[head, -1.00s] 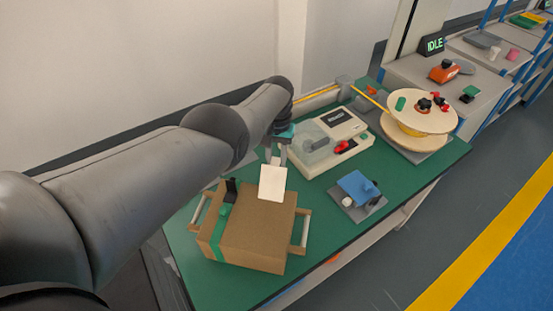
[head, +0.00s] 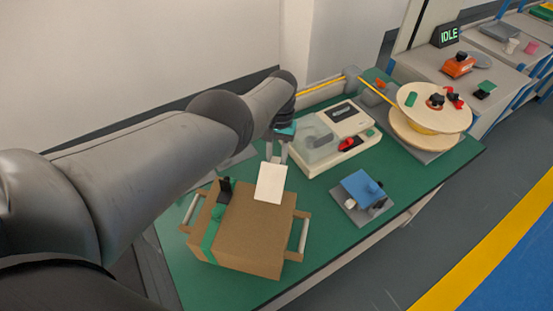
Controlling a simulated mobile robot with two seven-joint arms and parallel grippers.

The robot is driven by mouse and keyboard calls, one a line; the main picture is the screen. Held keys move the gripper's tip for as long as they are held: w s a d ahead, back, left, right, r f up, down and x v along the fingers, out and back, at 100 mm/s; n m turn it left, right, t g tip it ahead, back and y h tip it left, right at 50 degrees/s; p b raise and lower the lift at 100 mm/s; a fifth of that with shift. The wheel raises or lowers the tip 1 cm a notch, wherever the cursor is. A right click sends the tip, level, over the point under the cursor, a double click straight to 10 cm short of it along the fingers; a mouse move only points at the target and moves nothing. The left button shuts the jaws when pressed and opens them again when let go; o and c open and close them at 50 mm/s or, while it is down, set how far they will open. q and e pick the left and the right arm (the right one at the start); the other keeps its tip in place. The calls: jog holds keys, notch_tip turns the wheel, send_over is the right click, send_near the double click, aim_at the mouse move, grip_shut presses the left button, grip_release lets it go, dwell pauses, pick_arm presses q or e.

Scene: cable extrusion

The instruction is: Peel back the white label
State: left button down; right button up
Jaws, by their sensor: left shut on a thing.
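The white label (head: 270,183) is a pale rectangle above the far right part of the top of a brown cardboard box (head: 246,231). My left gripper (head: 276,158) comes down from above at the label's far edge and is shut on it. The label looks tilted; I cannot tell whether its near edge still touches the box. My right gripper is not in view.
The box has a green strap (head: 210,232), a black clip (head: 225,190) and side handles. A cream machine (head: 337,137) stands behind it. A blue block on a grey base (head: 361,187) and a cable spool (head: 431,104) stand to the right on the green table (head: 434,166).

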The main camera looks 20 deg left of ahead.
pick_arm(q)
jog(key=shift+s+f, duration=0.1)
jog(key=shift+f, duration=0.05)
jog(key=c, duration=0.6)
grip_release()
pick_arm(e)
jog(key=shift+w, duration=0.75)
pick_arm(q)
jog(key=shift+r, duration=0.2)
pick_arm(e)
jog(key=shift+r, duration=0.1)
pick_arm(q)
jog(key=p+v, duration=0.5)
jog(key=v, duration=1)
jog(key=shift+p, duration=0.3)
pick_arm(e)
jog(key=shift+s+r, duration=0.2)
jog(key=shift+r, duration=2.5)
pick_arm(q)
jog(key=shift+f, duration=0.1)
